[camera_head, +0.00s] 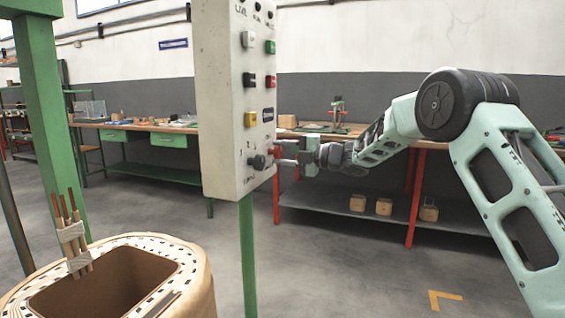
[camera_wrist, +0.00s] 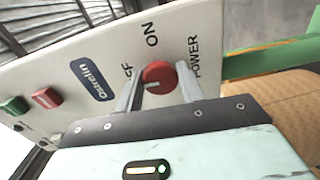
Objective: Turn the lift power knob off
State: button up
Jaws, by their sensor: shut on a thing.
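The lift control box (camera_head: 228,100) is a pale upright panel on a green post in the head view. Its red power knob (camera_wrist: 158,77) is in the middle of the wrist view, by the labels ON, POWER and a partly hidden OFF. A short white mark shows on the knob's face; I cannot tell for sure which label it points at. My gripper (camera_wrist: 158,86) is shut on the red knob, one finger on each side. In the head view my gripper (camera_head: 283,153) reaches the box's right edge from the right, and the knob is mostly hidden there.
The box front carries several coloured buttons and a black knob (camera_head: 258,162). A coil (camera_head: 185,270) stands at the lower left by a green column (camera_head: 48,110). Workbenches (camera_head: 150,128) line the back wall. The floor at the right is mostly clear.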

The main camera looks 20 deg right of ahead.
jog(key=shift+n, duration=0.3)
jog(key=o, duration=1)
jog(key=v, duration=1.7)
jog(key=shift+s+d+p, duration=0.15)
jog(key=shift+d+p, duration=0.05)
jog(key=shift+p, duration=0.15)
